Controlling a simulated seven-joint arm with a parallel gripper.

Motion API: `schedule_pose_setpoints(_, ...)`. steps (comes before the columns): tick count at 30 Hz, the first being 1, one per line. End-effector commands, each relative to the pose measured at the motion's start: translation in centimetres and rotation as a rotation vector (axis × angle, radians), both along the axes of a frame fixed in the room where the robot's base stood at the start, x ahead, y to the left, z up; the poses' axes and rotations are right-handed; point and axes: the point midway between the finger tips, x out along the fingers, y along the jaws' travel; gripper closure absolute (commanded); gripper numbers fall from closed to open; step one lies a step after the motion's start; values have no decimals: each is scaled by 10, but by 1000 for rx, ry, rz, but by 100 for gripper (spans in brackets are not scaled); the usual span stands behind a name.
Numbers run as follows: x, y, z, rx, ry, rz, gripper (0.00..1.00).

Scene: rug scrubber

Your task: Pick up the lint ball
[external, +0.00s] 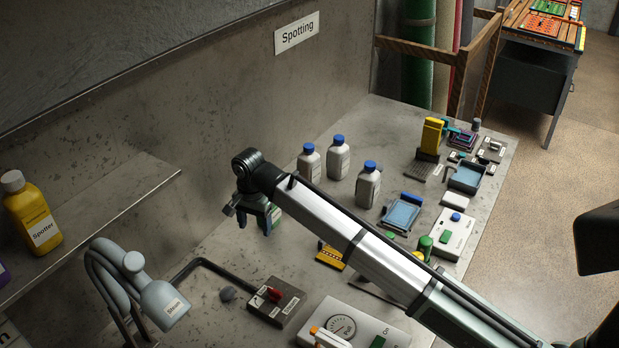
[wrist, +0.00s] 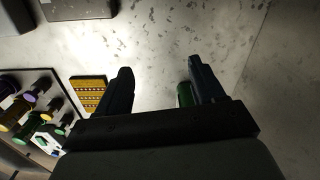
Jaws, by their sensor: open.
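A gauge box (external: 352,328) stands in front. Several white bottles with blue caps (external: 338,160) stand behind my arm. A yellow patterned piece (wrist: 87,92) and a green object (wrist: 184,95) lie near my fingers.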

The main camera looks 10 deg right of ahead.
Motion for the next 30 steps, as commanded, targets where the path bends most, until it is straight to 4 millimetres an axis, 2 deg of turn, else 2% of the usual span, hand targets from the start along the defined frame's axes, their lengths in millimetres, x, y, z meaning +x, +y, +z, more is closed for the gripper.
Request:
schedule_pose_setpoints(1,20,-23,1,1,0,-36,32)
schedule_pose_setpoints(3,42,-51,2,1,-2,-79,32)
schedule_pose_setpoints(9,98,-135,5,4,-5,-201,32)
schedule_pose_setpoints(12,119,-173,7,4,-6,-253,32)
schedule_pose_setpoints(18,146,-233,10,5,-7,-344,32)
schedule_pose_setpoints(24,161,-280,13,5,-6,-493,32)
schedule_pose_setpoints(30,156,-276,13,1,2,-668,32)
